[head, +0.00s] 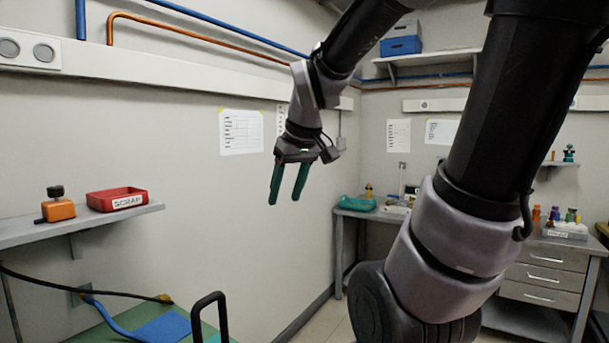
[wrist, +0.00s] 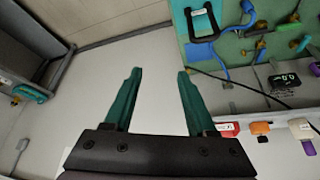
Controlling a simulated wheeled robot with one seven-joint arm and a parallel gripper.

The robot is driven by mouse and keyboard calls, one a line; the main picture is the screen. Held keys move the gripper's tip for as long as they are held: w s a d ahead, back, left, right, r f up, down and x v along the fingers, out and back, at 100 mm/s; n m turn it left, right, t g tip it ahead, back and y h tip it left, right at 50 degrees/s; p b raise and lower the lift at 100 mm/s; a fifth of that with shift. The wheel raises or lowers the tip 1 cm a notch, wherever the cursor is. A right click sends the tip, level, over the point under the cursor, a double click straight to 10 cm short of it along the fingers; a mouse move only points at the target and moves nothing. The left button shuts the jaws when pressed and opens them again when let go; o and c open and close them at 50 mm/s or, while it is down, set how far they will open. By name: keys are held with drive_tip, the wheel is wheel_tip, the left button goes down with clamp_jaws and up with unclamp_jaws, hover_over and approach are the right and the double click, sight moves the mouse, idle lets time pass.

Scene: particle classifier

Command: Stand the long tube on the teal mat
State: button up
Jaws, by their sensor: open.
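My gripper (head: 285,198) hangs in the air in front of the left wall, fingers pointing down. Its two teal fingers are apart with nothing between them; the wrist view also shows the gripper (wrist: 159,74) open over bare floor or wall. I cannot make out the long tube in either view. The green surface also shows at the top right of the wrist view (wrist: 238,45).
A left shelf holds a red SCRAP tray (head: 117,199) and an orange block with a black knob (head: 58,208). A black handle (head: 209,315) rises at the bottom. A drawer unit (head: 548,275) with small bottles stands right.

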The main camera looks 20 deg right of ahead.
drive_tip(key=s+d+r+m+t+y, duration=0.1)
drive_tip(key=s+d+r+m+t, duration=0.1)
drive_tip(key=s+r+m, duration=0.2)
drive_tip(key=shift+s+m, duration=0.7)
drive_tip(key=shift+m, duration=0.5)
